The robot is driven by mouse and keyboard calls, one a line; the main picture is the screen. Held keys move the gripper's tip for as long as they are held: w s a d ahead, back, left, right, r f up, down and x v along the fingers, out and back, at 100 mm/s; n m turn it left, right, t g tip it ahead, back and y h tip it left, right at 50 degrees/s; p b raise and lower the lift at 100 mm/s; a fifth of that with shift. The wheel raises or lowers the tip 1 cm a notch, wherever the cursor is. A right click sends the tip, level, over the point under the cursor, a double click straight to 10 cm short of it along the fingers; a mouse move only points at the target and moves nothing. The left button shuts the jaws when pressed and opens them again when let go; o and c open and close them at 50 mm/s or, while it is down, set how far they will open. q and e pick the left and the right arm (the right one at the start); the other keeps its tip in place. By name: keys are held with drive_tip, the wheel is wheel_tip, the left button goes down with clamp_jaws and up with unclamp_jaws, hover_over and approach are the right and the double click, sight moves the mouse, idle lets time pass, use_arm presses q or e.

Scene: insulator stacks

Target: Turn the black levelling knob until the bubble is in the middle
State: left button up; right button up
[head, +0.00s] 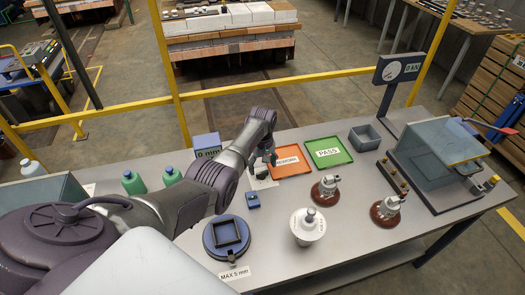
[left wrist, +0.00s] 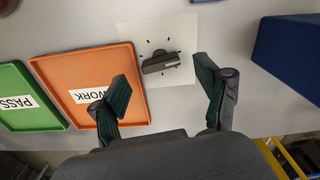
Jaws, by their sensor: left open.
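The black levelling knob (left wrist: 160,63) shows in the left wrist view as a bar-shaped grip on a white plate (left wrist: 182,35) with dark tick marks around it. My left gripper (left wrist: 160,84) is open, its two dark green-padded fingers spread either side of the knob in the picture. I see no contact with the knob, and the height above it is hard to tell. In the head view my left gripper (head: 264,161) hangs over the white plate (head: 262,181) and mostly hides the knob. I cannot make out a bubble in either view. My right gripper is not in view.
The orange REWORK tray (head: 291,171) and green PASS tray (head: 345,160) lie close to the plate. A blue display box (head: 207,141) stands behind.

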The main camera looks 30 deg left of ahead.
use_arm(q)
wheel_tip(320, 180, up, 9)
idle(0.3)
drive_tip(key=shift+r, duration=0.1)
